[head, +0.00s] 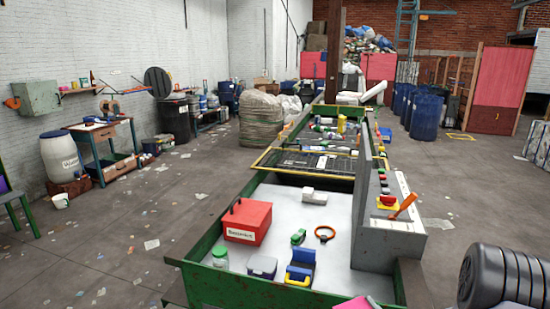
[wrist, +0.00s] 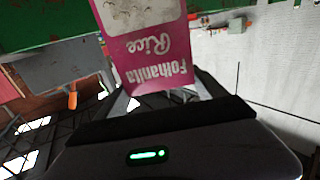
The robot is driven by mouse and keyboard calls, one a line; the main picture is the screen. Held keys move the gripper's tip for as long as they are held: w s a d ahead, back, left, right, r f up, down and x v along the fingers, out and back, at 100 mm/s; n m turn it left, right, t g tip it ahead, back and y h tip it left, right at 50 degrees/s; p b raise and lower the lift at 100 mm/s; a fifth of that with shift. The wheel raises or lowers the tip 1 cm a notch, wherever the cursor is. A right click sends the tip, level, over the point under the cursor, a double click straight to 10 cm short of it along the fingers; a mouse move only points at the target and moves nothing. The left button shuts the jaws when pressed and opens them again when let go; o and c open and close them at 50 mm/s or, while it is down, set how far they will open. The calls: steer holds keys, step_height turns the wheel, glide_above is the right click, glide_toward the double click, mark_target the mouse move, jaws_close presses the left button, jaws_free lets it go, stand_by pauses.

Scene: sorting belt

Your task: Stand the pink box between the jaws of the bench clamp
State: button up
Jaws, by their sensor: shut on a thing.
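The pink box (wrist: 157,60), a rice pack with white lettering upside down in the wrist view, is between the fingers of my gripper (wrist: 163,90), which is shut on it. In the head view only a pink piece of the box (head: 354,303) shows at the bottom edge; my gripper is not clearly seen there. The bench clamp (head: 301,266), blue with yellow parts, appears to be the item at the front of the light-topped sorting bench. The pink box is nearer the camera than the clamp and apart from it. The gap between the jaws is hard to make out.
On the bench (head: 335,202) stand a red box (head: 247,221), a green-lidded jar (head: 220,257), a purple-lidded tub (head: 262,266), a small green item (head: 298,237), an orange ring (head: 325,233) and a white block (head: 314,197). A grey control panel (head: 400,220) borders the right side.

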steer(key=s+a+f+n+g+y+b, duration=0.1)
steer(key=s+a+f+y+b, duration=0.2)
steer(key=a+f, duration=0.3)
steer(key=shift+s+n, duration=0.3)
steer(key=shift+s, duration=0.15)
